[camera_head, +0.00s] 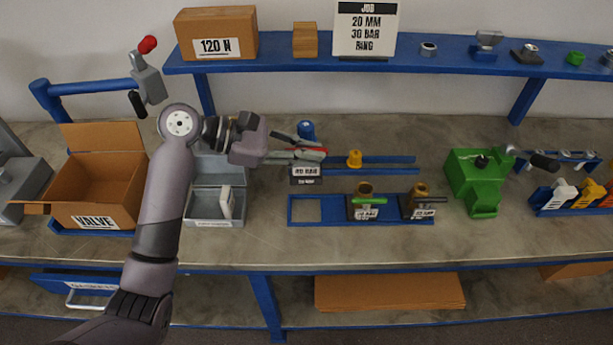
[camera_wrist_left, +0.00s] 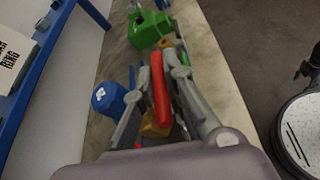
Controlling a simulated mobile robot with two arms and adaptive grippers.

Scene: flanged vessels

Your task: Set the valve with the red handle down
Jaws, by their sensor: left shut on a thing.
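My left gripper (camera_head: 308,150) is shut on the red handle (camera_head: 319,149), above the bench. In the left wrist view the red handle (camera_wrist_left: 160,92) lies between the two grey fingers of the gripper (camera_wrist_left: 158,75). The valve's dark body with a white BAR label (camera_head: 305,173) shows just below the fingers, at the left end of the rear blue rack (camera_head: 385,171). The fingers hide most of its top, and I cannot tell whether it touches the rack. My right gripper is not in view.
A grey box (camera_head: 213,206) and the VALVE carton (camera_head: 97,191) are left.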

